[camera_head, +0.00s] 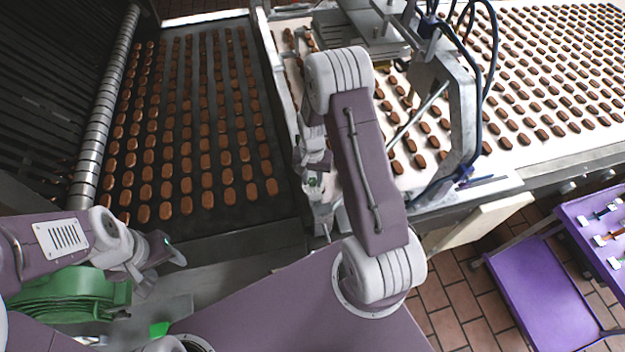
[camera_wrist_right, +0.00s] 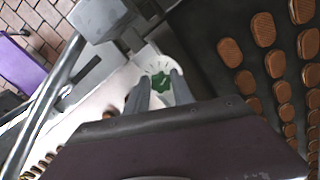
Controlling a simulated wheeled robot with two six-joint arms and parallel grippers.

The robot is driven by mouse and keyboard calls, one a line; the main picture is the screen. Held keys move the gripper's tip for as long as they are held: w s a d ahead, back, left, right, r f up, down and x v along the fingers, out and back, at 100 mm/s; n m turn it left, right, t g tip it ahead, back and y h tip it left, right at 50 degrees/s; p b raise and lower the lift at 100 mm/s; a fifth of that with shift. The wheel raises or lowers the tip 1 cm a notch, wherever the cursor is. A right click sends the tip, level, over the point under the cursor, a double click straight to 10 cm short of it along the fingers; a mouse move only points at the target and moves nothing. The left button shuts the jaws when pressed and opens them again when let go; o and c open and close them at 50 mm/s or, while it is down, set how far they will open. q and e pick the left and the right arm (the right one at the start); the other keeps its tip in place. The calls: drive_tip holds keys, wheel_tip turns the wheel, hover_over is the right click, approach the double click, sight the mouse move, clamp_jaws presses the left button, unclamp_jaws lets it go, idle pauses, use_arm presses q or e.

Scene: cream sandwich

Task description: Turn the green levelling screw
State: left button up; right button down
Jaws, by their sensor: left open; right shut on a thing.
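The green levelling screw (camera_wrist_right: 160,84) sits at the centre of a round white dial (camera_wrist_right: 152,68) in the right wrist view. My right gripper (camera_wrist_right: 161,93) has its two grey fingers on either side of the screw and is shut on it. In the head view a small bit of the green screw (camera_head: 312,182) shows at the machine's edge, below my right gripper (camera_head: 315,168); my right arm hides part of the area. My left gripper (camera_head: 172,258) is open and empty near the lower edge of the dark belt, far from the screw.
A dark belt (camera_head: 222,205) with rows of brown biscuits lies left of the screw; a white belt (camera_head: 520,150) with more biscuits lies right. Cables hang beside my right arm. A purple cart (camera_head: 545,290) stands lower right. A green ribbed object (camera_head: 70,295) is beneath my left arm.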

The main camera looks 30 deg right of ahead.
drive_tip(key=m, duration=0.2)
drive_tip(key=m+b, duration=0.1)
drive_tip(key=m, duration=0.2)
drive_tip(key=shift+w+r, duration=0.1)
drive_tip(key=shift+w, duration=0.3)
drive_tip(key=shift+m, duration=0.3)
drive_tip(key=c, duration=1.4)
unclamp_jaws()
drive_tip(key=shift+d, duration=0.1)
drive_tip(key=o, duration=0.3)
drive_tip(key=shift+d, duration=0.15)
